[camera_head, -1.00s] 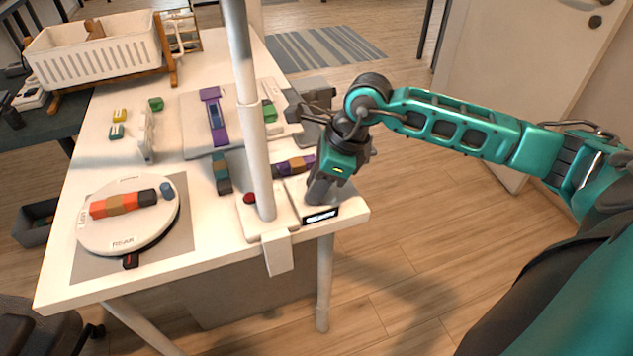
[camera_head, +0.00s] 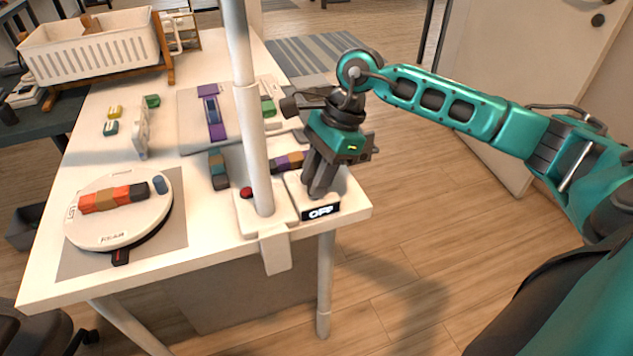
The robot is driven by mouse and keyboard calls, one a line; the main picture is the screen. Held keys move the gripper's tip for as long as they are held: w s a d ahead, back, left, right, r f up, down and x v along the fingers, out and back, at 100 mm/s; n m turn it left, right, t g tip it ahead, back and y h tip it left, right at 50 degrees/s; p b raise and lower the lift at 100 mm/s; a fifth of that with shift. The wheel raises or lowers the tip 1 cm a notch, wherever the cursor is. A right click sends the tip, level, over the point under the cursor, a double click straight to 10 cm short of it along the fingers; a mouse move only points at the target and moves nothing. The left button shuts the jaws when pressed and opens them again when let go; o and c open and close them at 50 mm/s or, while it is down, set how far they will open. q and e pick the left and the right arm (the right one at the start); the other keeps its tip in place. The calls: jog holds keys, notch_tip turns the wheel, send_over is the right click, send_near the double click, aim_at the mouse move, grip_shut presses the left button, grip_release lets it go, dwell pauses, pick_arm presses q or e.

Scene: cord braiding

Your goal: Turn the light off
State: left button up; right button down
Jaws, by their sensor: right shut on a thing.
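A white post (camera_head: 258,150) stands upright at the near right of the table, with a small red button (camera_head: 246,193) on its base. Beside the base is a white box (camera_head: 352,203) with a black display (camera_head: 321,212) on its front that reads OFF. My right gripper (camera_head: 318,190) points down onto the top of this box, just behind the display. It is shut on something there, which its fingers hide. My left gripper is not in view.
A round white turntable (camera_head: 92,228) with an orange-and-black cord piece (camera_head: 113,197) lies on a grey mat at the left. A white basket (camera_head: 92,45) is at the back. Small coloured blocks, a purple-and-teal piece (camera_head: 213,115) and a purple-and-tan piece (camera_head: 290,162) lie near the post.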

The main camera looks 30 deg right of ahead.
jog(key=n+g+b, duration=0.1)
jog(key=n, duration=0.1)
jog(key=shift+w+f+n, duration=0.1)
jog(key=shift+w+n, duration=0.05)
jog(key=shift+n, duration=0.25)
jog(key=n+g+b, duration=0.1)
jog(key=n+b, duration=0.1)
jog(key=n, duration=0.1)
jog(key=shift+h, duration=0.3)
pick_arm(q)
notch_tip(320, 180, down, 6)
jog(key=b, duration=0.2)
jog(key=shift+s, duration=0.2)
pick_arm(e)
jog(key=shift+n+g+h, duration=0.4)
jog(key=shift+n+g, duration=0.3)
jog(key=shift+n, duration=1.1)
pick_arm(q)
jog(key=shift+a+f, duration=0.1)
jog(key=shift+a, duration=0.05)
pick_arm(e)
jog(key=c, duration=0.9)
grip_release()
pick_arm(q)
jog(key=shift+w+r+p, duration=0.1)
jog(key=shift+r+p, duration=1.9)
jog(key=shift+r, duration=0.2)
pick_arm(e)
jog(key=shift+v, duration=6.6)
